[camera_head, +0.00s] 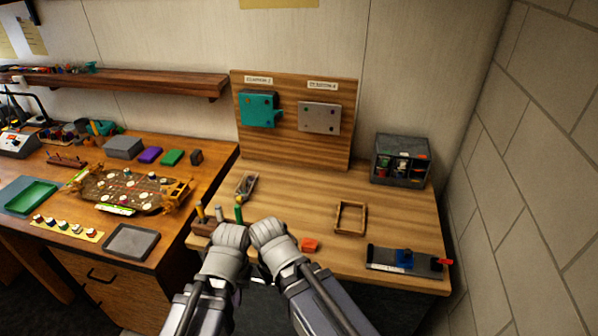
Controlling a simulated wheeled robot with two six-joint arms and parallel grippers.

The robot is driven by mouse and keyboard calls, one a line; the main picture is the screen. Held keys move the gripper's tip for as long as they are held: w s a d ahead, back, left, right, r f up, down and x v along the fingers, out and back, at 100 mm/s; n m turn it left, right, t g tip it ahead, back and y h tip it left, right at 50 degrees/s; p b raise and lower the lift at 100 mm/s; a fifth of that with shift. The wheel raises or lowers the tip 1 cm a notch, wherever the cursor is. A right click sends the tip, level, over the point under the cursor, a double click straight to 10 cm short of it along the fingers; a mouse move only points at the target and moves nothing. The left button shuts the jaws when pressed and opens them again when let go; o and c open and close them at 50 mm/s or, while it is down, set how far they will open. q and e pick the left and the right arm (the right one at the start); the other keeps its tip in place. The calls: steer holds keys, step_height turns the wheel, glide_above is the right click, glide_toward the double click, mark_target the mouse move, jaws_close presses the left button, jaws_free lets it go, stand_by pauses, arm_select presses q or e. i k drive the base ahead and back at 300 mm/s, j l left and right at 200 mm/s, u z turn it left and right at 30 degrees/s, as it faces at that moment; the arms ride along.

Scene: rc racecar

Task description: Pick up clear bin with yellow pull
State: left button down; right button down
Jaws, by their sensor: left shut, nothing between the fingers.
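I cannot make out a clear bin with a yellow pull for certain. A dark organizer (402,160) at the back right of the light wooden bench holds small bins with red, green and pale contents, too small to tell apart. My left gripper (232,236) is at the front edge of the bench, shut and empty, well away from the organizer. My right gripper (268,232) is close beside it, and its fingers cannot be made out.
A wooden frame (350,218), an orange piece (310,245) and a dark tray with a blue part (405,262) lie on the bench. A pegboard (293,120) stands behind. A block wall (540,150) closes the right side.

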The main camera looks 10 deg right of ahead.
mark_target(243, 192)
steer(key=z, duration=1.15)
steer(key=j+z, duration=0.35)
steer(key=z, duration=0.2)
steer(key=j, duration=1.7)
steer(key=k, duration=0.05)
